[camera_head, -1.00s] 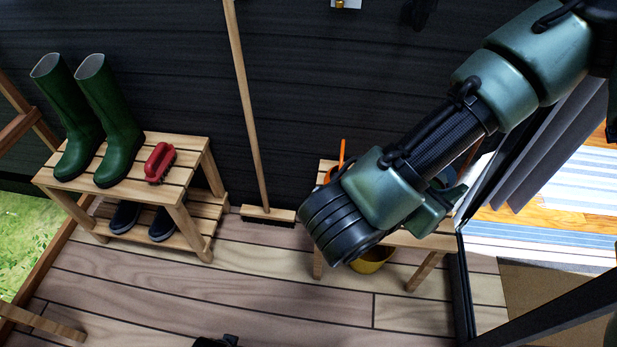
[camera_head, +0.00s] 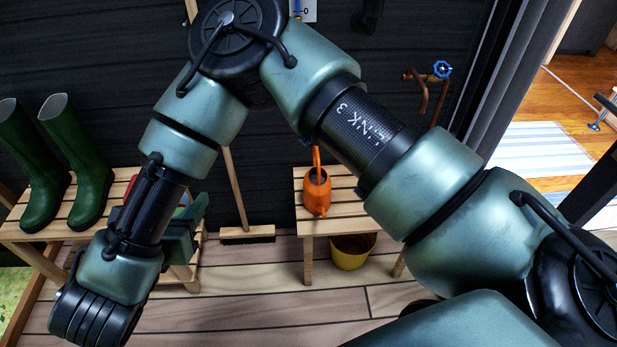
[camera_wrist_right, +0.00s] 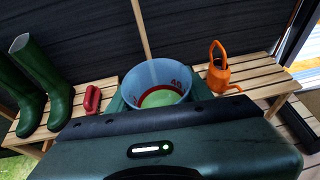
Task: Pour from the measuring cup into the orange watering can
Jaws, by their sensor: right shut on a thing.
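The orange watering can (camera_head: 317,191) stands upright on a slatted wooden bench, its handle upward. It also shows in the right wrist view (camera_wrist_right: 219,75), right of the measuring cup. The measuring cup (camera_wrist_right: 150,80) is clear bluish with red markings and something green inside at its bottom. My right gripper (camera_head: 188,228) is at the left in the head view, in front of the boot bench and well left of the can. It is shut on the cup and holds it roughly upright. In the head view the cup is mostly hidden behind my gripper and arm. My left gripper is out of view.
Green boots (camera_head: 78,165) and a red brush (camera_wrist_right: 92,98) stand on the left bench. A broom (camera_head: 236,190) leans between the benches. A yellow bucket (camera_head: 351,252) sits under the can's bench (camera_head: 340,225). A pipe with a blue valve (camera_head: 441,69) is behind it.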

